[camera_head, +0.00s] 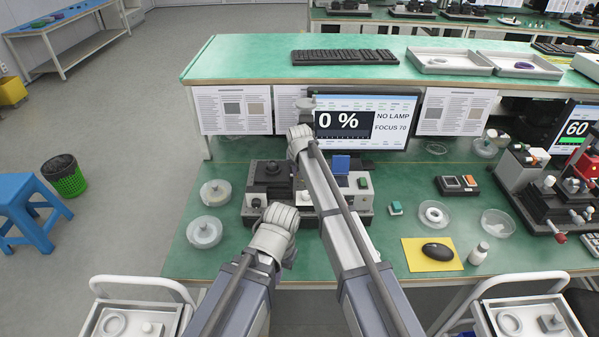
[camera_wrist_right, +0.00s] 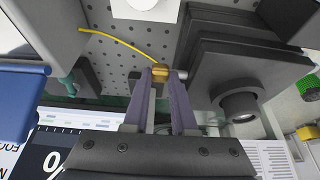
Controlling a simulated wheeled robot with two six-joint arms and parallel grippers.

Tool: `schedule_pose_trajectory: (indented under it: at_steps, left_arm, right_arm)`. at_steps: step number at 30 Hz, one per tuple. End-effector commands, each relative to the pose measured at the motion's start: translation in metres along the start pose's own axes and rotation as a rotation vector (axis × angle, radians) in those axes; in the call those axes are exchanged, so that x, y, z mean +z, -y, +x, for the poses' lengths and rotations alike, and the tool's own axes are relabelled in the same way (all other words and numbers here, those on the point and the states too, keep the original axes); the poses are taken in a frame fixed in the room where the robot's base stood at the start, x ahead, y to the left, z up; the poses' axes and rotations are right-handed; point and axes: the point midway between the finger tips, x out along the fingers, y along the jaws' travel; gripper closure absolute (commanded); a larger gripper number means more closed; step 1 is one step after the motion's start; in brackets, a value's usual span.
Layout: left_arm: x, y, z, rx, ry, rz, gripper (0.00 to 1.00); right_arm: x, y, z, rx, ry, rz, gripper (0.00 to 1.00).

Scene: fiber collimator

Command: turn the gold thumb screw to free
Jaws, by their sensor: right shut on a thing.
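The gold thumb screw (camera_wrist_right: 161,69) shows in the right wrist view, at the perforated plate of the device. My right gripper (camera_wrist_right: 161,82) is shut on it, with a fingertip on either side. A yellow fiber (camera_wrist_right: 115,38) runs to the left from near the screw. A black block with a round lens barrel (camera_wrist_right: 238,101) stands to the right. In the head view the device (camera_head: 262,199) stands on the green bench, partly covered by my right arm, and I cannot make out the screw there. My left wrist (camera_head: 274,232) is in front of the device; its fingertips are hidden.
The monitor (camera_head: 358,122) behind the device reads 0 %, NO LAMP and FOCUS 70. Round dishes (camera_head: 205,232) lie to the left. A mouse on a yellow pad (camera_head: 432,265) and a small white bottle (camera_head: 478,253) lie to the right. Some bench surface right of the device is clear.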

Motion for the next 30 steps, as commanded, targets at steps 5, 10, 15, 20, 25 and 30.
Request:
schedule_pose_trajectory:
  at_steps: [5,10,15,20,25,30]
  left_arm:
    - [0.000,0.000,0.000,0.000,0.000,0.000,1.00]
    - [0.000,-0.001,0.005,0.000,0.000,0.000,1.00]
    - [-0.001,-0.002,0.017,0.000,0.000,0.000,1.00]
    - [-0.002,-0.003,0.034,0.000,0.000,0.000,1.00]
    - [-0.003,-0.005,0.054,0.000,0.000,0.000,1.00]
    - [-0.004,-0.007,0.072,0.000,0.000,0.000,1.00]
  right_arm:
    - [0.000,0.000,0.000,0.000,0.000,0.000,1.00]
    - [0.003,0.000,0.001,0.000,-0.026,0.000,1.00]
    - [0.009,-0.001,0.003,0.000,-0.111,-0.001,1.00]
    - [0.014,0.000,0.005,-0.001,-0.229,-0.001,1.00]
    - [0.016,0.000,0.006,-0.001,-0.356,-0.001,1.00]
    - [0.018,-0.001,0.007,0.000,-0.465,0.000,1.00]
